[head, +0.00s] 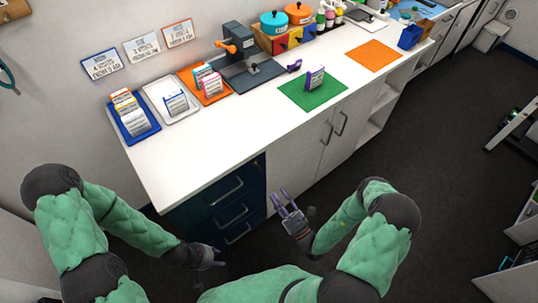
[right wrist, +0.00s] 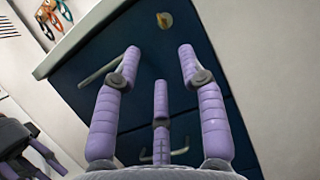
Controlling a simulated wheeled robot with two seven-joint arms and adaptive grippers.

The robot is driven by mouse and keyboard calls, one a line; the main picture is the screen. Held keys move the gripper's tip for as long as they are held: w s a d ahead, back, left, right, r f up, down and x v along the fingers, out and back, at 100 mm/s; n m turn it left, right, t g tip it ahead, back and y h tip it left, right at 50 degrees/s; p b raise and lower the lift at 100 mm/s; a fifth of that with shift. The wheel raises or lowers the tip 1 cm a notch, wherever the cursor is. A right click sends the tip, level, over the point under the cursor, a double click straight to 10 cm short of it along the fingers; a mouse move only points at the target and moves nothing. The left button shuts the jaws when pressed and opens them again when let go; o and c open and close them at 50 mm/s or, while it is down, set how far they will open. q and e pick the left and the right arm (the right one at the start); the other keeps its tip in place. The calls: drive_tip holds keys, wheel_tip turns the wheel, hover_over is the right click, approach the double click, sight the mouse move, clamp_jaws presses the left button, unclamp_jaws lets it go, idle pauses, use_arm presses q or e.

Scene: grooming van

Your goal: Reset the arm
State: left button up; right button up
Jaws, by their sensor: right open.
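My right arm, in a green sleeve, reaches up from the lower right in the head view. Its gripper (head: 285,200) is empty in front of the counter's drawers, below the counter top. In the right wrist view the right gripper (right wrist: 160,65) has its purple fingers spread, with nothing between them and the dark blue drawer fronts (right wrist: 140,70) behind.
The white counter (head: 215,135) holds blue (head: 154,131), white (head: 151,93) and orange trays with cards, a grey press (head: 252,72) with an orange handle, and a green mat (head: 300,100) bearing a purple-edged pack (head: 315,79). An orange mat (head: 373,55) lies further right. Dark floor is open at right.

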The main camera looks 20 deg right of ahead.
drive_tip(key=s+a+n+g+y, duration=0.3)
drive_tip(key=a+n+g+y, duration=0.2)
drive_tip(key=a+g, duration=0.15)
drive_tip(key=s+a+n+g+y, duration=0.3)
drive_tip(key=a+n+g+y, duration=0.15)
drive_tip(key=a+g, duration=0.2)
drive_tip(key=s+a+f+n+g+h, duration=0.1)
drive_tip(key=s+f+n+g+h, duration=0.2)
drive_tip(key=s+n+g, duration=0.4)
drive_tip(key=s+a+f+n+g+h, duration=0.1)
drive_tip(key=s+f+n+g+h, duration=0.1)
drive_tip(key=s+n+g, duration=0.5)
drive_tip(key=w+d+f+n+t+h, duration=0.1)
drive_tip(key=d+f+n+t+h, duration=0.25)
drive_tip(key=d+h, duration=0.35)
drive_tip(key=w+r+n+t+h, duration=0.1)
drive_tip(key=w+r+n+t, duration=0.1)
drive_tip(key=w, duration=0.4)
drive_tip(key=shift+w+a+n+t, duration=0.15)
drive_tip(key=shift+w+n+t, duration=0.1)
drive_tip(key=shift+n+t, duration=0.2)
